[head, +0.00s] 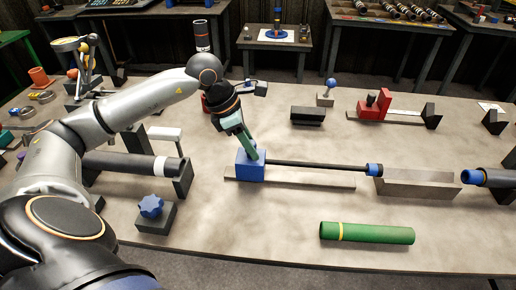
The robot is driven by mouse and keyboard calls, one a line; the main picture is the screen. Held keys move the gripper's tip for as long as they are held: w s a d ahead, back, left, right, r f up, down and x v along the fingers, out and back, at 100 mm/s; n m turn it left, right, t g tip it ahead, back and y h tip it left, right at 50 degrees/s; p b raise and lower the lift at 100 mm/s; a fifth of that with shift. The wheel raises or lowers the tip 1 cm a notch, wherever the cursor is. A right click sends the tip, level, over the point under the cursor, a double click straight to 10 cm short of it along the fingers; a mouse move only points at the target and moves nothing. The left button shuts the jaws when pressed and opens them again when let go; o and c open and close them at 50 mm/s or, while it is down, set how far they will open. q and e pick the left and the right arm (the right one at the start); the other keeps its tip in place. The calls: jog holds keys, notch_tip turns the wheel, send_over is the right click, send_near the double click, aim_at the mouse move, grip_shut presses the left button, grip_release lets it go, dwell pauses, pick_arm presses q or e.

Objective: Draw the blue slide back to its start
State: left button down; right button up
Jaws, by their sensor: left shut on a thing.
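The blue slide (250,168) is a block standing on a low grey rail (315,180), near the rail's left end. A thin dark rod (315,165) runs from it to the right and ends in a blue tip (375,170) by a grey block. My left gripper (248,150) reaches down from above and is shut on the upper part of the blue slide. Its fingers hide part of the slide's top. My right gripper is not in view.
A green tube (367,233) with a yellow band lies at the table's front. A grey block (415,184) stands right of the rail, with a blue-ended dark cylinder (485,177) beyond it. A blue star knob (151,206) stands left. A red fixture (374,104) is behind.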

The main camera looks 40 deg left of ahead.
pick_arm(q)
jog(key=shift+s+a+r, duration=0.1)
jog(key=shift+s+a, duration=0.1)
jog(key=shift+a, duration=0.25)
jog(key=c, duration=0.6)
grip_release()
jog(key=v, duration=1.2)
jog(key=shift+r, duration=0.25)
jog(key=shift+r, duration=0.1)
